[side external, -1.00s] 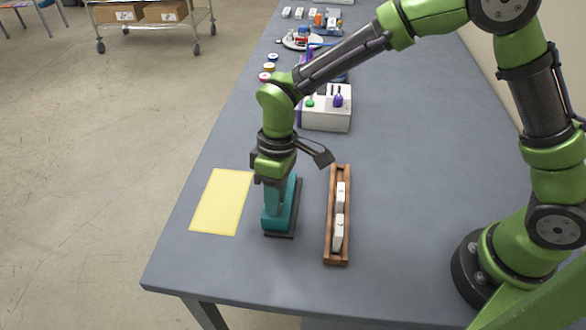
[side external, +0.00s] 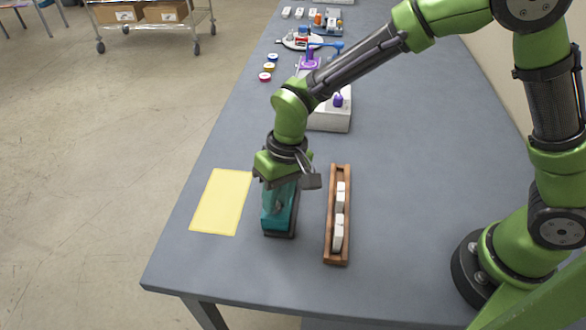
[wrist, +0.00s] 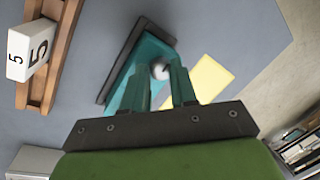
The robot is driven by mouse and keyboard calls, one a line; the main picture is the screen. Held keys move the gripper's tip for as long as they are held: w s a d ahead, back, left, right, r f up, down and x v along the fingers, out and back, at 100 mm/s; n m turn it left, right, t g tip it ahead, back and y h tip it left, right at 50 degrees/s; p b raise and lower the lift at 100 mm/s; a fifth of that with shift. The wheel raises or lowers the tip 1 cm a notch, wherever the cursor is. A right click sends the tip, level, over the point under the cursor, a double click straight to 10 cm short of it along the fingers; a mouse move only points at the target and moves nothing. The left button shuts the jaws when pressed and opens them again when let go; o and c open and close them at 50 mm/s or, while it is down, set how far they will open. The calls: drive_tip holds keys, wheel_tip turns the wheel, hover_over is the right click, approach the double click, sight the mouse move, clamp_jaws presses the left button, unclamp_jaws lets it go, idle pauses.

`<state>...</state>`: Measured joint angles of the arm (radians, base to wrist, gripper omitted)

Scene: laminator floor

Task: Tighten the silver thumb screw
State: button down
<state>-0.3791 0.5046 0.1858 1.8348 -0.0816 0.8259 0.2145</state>
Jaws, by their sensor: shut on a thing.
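The silver thumb screw (wrist: 160,69) shows in the wrist view as a small round shiny head on a teal device with a dark base. The teal device (side external: 271,219) stands on the table under my gripper in the side view, where the screw is hidden. My gripper (wrist: 163,73) has its two fingertips on either side of the screw head and is shut on it. The fingers partly cover the screw. In the side view, my gripper (side external: 279,205) points down at the device and its fingertips are hard to make out.
A wooden tray (side external: 329,250) with white numbered blocks stands close right of the device. A yellow sheet (side external: 221,203) lies to its left. A grey box (side external: 334,119) with a purple knob and several small items stand farther back.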

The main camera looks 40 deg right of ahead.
idle(0.4)
drive_tip(key=c, duration=0.9)
unclamp_jaws()
drive_tip(key=v, duration=1.7)
drive_tip(key=s+d+m+t, duration=0.1)
drive_tip(key=s+d+t, duration=0.1)
drive_tip(key=s+d, duration=0.2)
drive_tip(key=s+d+r+m+t, duration=0.1)
drive_tip(key=s+d, duration=0.3)
drive_tip(key=d, duration=0.4)
drive_tip(key=s+d+r+m+t, duration=0.1)
drive_tip(key=s+d+m+t, duration=0.1)
drive_tip(key=s+d+t, duration=0.2)
drive_tip(key=shift+s+d+r, duration=0.1)
drive_tip(key=shift+d, duration=0.45)
drive_tip(key=shift+s+d+r, duration=0.1)
drive_tip(key=shift+d, duration=0.5)
